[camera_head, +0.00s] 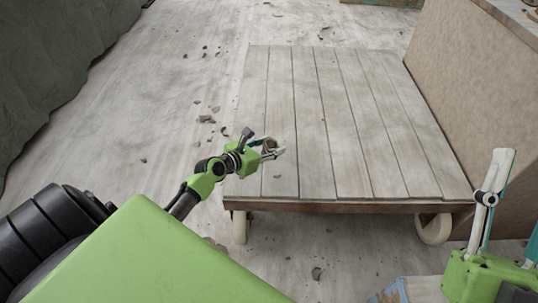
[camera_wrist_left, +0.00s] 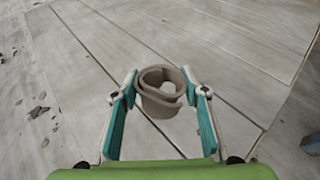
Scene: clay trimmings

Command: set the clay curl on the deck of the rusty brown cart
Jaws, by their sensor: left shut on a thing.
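The clay curl (camera_wrist_left: 161,103) is a grey-brown rolled strip, open at the top like a loose ring. My left gripper (camera_head: 271,149) is shut on it, with a teal finger pad at each side in the left wrist view. In the head view the curl (camera_head: 268,145) is small and partly hidden by the fingers. The cart's deck (camera_head: 345,120) is pale, weathered planks with a rusty brown front edge. The gripper and curl are over the deck's left part, near the front; the gap beneath is unclear. My right gripper (camera_head: 513,215) is at the lower right, open and empty.
The deck has no other object on it. Clay crumbs (camera_head: 207,119) lie on the pale floor left of the cart. A tan block-like unit (camera_head: 470,90) stands close along the cart's right side. A dark draped form (camera_head: 50,60) is at the far left.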

